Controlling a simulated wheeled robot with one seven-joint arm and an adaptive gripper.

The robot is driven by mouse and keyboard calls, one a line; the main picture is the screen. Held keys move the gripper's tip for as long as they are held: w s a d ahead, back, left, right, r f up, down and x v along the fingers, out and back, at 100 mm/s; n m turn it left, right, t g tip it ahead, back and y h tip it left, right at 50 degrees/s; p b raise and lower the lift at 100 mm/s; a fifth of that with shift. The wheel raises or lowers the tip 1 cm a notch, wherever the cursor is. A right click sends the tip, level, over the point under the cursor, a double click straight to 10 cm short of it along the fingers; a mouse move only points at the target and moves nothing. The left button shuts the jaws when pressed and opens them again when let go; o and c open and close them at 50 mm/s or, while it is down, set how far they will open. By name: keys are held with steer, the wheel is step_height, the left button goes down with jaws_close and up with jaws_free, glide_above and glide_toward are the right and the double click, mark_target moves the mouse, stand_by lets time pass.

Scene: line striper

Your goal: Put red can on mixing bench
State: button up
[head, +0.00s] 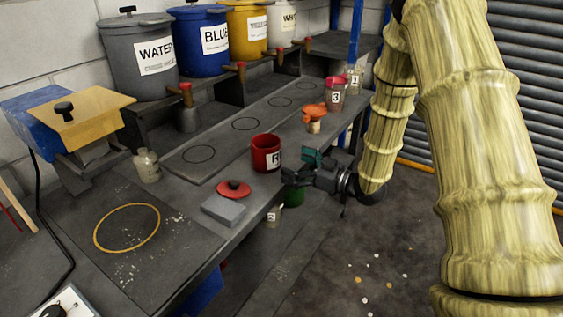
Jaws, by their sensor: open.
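The red can (266,153), open-topped with a partly visible letter label, appears upright on the dark grey bench (215,150) near its front edge. My gripper (305,168), with green finger parts, is just to the right of the can at the bench edge. It is open and points toward the can. Whether a finger touches the can cannot be told. No label names the mixing bench; this long bench has circles marked on its top.
Labelled buckets, such as the grey WATER one (140,55), stand on a raised back shelf. The yellow ring area (127,228) is clear.

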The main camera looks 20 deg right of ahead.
steer(key=shift+v, duration=1.25)
